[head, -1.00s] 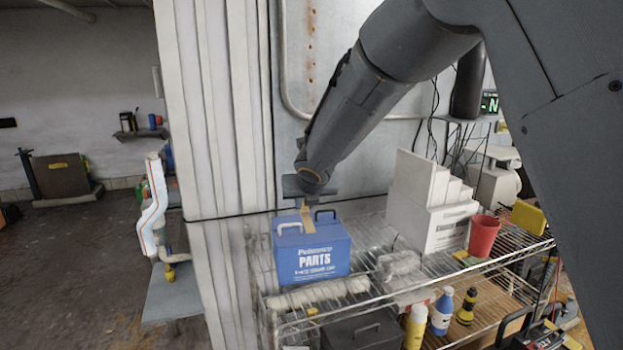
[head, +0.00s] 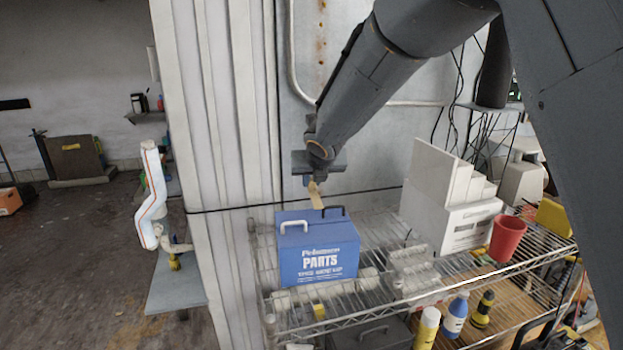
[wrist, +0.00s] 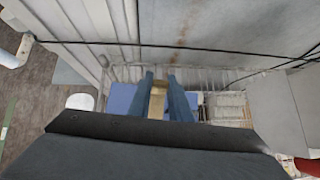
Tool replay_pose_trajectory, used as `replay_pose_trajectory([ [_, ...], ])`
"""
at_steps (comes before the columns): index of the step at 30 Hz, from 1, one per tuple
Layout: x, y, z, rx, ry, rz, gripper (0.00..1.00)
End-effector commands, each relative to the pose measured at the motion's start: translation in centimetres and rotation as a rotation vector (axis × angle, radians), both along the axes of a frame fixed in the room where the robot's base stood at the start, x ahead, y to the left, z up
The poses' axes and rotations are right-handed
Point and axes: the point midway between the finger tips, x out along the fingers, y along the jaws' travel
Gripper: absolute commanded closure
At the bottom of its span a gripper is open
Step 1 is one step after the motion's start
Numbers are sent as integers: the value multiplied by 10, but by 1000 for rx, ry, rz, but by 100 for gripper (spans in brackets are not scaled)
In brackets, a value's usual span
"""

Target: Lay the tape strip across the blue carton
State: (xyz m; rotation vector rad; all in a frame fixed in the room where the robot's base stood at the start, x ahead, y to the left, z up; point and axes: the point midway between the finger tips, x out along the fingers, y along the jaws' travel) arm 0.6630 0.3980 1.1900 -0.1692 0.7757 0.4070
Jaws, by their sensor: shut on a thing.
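The blue carton (head: 316,254), printed "PARTS", stands on the wire shelf with a white handle and a dark handle on top. The tan tape strip (head: 316,196) hangs from my gripper (head: 312,180), its lower end close to the carton's top near the dark handle. I cannot tell whether it touches. In the wrist view the strip (wrist: 157,103) lies between my two fingers (wrist: 160,85), with the carton (wrist: 122,97) behind and below them. My gripper is shut on the strip, above the carton.
The wire shelf (head: 385,311) also holds clear wrapped packs (head: 410,266), a white box (head: 455,222), a red cup (head: 507,238) and a yellow item (head: 555,215). Bottles (head: 455,315) stand below. A ribbed wall panel (head: 225,110) rises behind the carton's left side.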

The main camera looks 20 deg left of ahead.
Motion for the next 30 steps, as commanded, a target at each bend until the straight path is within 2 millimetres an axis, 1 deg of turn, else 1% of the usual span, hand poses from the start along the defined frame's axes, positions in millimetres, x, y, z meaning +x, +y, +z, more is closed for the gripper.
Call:
replay_pose_trajectory([
  [6, 0, 1, -19, -1, 1, 2, 100],
  [15, -1, 2, -40, -1, 0, 4, 100],
  [21, -1, 2, -47, 1, 0, 4, 100],
  [30, -2, 2, -48, 1, 0, 4, 100],
])
